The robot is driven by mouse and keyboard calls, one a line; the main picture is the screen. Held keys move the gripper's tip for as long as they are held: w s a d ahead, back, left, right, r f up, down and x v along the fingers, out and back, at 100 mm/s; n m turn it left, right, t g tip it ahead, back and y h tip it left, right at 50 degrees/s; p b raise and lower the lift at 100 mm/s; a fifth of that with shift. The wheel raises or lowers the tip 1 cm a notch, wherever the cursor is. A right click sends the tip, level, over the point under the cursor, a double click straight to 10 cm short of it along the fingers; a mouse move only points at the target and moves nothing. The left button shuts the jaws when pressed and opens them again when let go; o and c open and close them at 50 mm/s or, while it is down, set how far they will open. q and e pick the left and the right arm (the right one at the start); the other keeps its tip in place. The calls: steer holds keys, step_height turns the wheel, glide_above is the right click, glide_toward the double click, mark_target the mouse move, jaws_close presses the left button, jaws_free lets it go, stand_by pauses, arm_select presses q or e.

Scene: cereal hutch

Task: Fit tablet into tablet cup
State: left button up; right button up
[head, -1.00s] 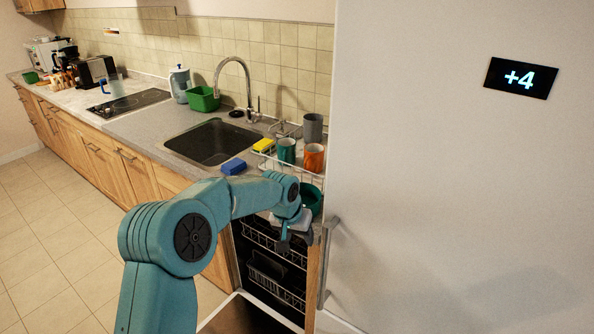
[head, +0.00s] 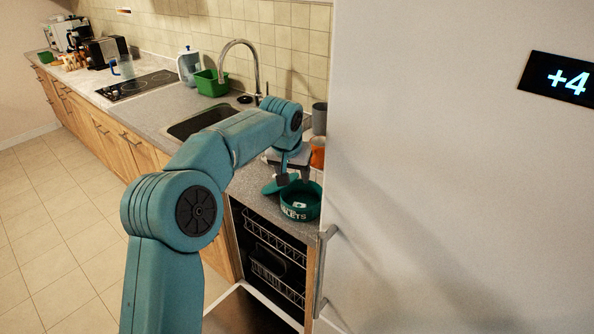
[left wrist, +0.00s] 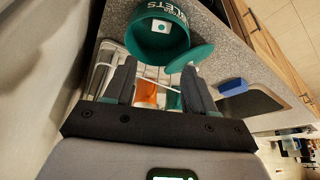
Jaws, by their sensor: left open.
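The dark green round cup (head: 299,213), with white lettering on its outside, stands on the counter near the fridge. It also shows at the top of the left wrist view (left wrist: 140,43). A small white square piece with a dark spot lies inside it (left wrist: 160,27), probably the tablet. A green disc like a lid (left wrist: 190,58) is beside the cup's rim; whether it is joined to the cup I cannot tell. My left gripper (head: 290,180) is at the cup's far left side. Its fingers (left wrist: 158,87) are apart with nothing held between them. My right gripper is out of view.
A wire rack with an orange mug (head: 318,157) and a grey mug (head: 320,118) stands behind my gripper. The fridge (head: 430,180) closes off the right. An open dishwasher (head: 272,260) is below the counter. A blue sponge (left wrist: 233,87) lies by the sink.

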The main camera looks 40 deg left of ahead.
mark_target(300, 203)
arm_select(q)
steer(key=p+x, duration=0.3)
steer(key=x, duration=1.3)
steer(key=shift+s+f, duration=0.1)
steer(key=shift+f, duration=0.05)
steer(key=shift+c, duration=0.3)
steer(key=c, duration=0.8)
steer(key=shift+r+p, duration=1)
steer(key=shift+r, duration=1.05)
steer(key=shift+w+a+r+p+v, duration=0.15)
steer(key=shift+p+v, duration=0.25)
steer(key=shift+v, duration=0.75)
steer(key=shift+w+a+r+p+v, duration=0.15)
steer(key=shift+p+v, duration=0.25)
steer(key=shift+v, duration=0.75)
steer(key=shift+w+a+p+v, duration=0.1)
steer(key=shift+w+p+v, duration=0.25)
steer(key=shift+v, duration=0.8)
